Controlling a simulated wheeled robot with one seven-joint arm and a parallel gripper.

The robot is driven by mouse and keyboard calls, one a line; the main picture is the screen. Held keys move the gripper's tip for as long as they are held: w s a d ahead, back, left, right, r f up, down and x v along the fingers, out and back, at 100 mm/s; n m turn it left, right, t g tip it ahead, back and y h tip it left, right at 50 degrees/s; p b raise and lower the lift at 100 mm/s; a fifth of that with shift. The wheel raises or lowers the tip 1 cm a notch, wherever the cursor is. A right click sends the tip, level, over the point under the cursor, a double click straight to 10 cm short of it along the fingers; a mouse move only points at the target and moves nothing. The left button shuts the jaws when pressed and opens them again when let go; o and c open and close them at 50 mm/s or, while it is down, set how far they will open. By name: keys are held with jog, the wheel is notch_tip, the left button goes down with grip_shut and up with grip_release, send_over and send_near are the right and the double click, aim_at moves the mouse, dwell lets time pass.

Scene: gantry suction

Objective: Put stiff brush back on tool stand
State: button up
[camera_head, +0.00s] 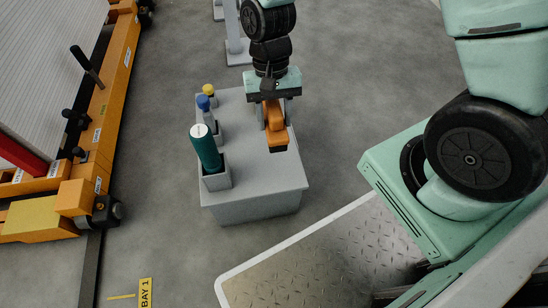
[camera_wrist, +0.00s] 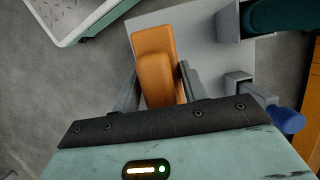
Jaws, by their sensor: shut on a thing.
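The stiff brush, an orange block-like tool (camera_head: 274,120), is between the two grey fingers of my gripper (camera_head: 275,112). The gripper is shut on it. In the wrist view the brush (camera_wrist: 152,45) sticks out past the fingertips, over the grey surface. The tool stand (camera_head: 255,195) is a grey box-shaped stand below. The brush is at the right part of its top. I cannot tell whether the brush touches the stand.
Along the stand's left side, grey holders carry a teal cylinder (camera_head: 205,149), a blue-topped tool (camera_head: 204,103) and a yellow-topped tool (camera_head: 208,89). An orange frame (camera_head: 110,105) stands at the left. Floor between it and the stand is clear.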

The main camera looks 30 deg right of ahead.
notch_tip(320, 180, down, 10)
jog(key=b, duration=0.6)
jog(key=shift+f, duration=0.1)
jog(key=o, duration=1.3)
